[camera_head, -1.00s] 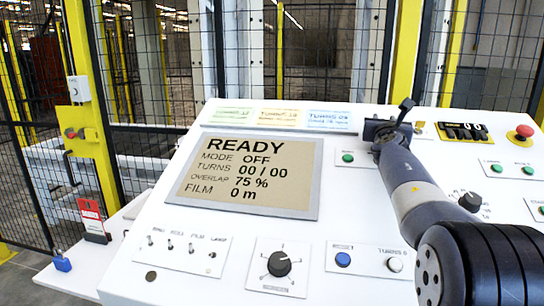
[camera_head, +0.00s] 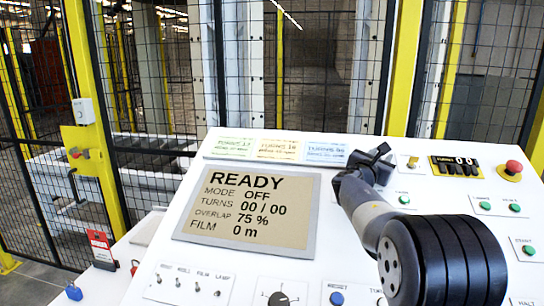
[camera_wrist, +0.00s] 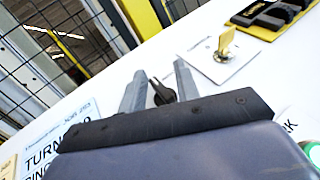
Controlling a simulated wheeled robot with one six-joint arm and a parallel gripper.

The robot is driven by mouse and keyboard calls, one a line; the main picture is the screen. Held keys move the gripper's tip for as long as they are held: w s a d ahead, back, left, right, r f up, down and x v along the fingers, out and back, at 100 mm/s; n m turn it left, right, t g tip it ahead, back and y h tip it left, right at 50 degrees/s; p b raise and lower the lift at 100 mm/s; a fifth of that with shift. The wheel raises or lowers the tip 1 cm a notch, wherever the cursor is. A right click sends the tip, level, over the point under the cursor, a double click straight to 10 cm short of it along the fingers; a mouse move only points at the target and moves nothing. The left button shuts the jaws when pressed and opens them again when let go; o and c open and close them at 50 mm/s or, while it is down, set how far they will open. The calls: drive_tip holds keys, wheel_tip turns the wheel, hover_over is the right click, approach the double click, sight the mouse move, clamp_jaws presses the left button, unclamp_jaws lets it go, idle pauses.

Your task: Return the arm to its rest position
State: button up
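My gripper (camera_head: 382,161) is at the back of the white control panel (camera_head: 130,282), just right of the blue-edged card. My arm reaches up to it from the lower right. In the wrist view, the two grey fingers of my gripper (camera_wrist: 160,88) stand apart. A small black knob-like part (camera_wrist: 162,92) shows between them. I cannot tell whether the fingers touch it. My gripper body hides the panel beneath it.
A brass key switch (camera_head: 412,162), a black counter (camera_head: 458,165) and a red emergency button (camera_head: 513,168) lie right of my gripper. Green buttons (camera_head: 404,200) sit nearby. A mesh fence (camera_head: 300,70) stands behind.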

drive_tip(key=shift+r+m+g+h+p, duration=0.2)
drive_tip(key=shift+m+g+h+p, duration=1.1)
drive_tip(key=shift+m+g+p, duration=1.15)
drive_tip(key=shift+n+t, duration=0.35)
drive_tip(key=shift+t, duration=0.1)
drive_tip(key=v, duration=0.4)
drive_tip(key=b+v, duration=0.1)
drive_tip(key=v, duration=0.1)
drive_tip(key=shift+f, duration=0.35)
drive_tip(key=shift+s+a+r, duration=0.1)
drive_tip(key=shift+s+a, duration=0.2)
drive_tip(key=shift+a, duration=0.05)
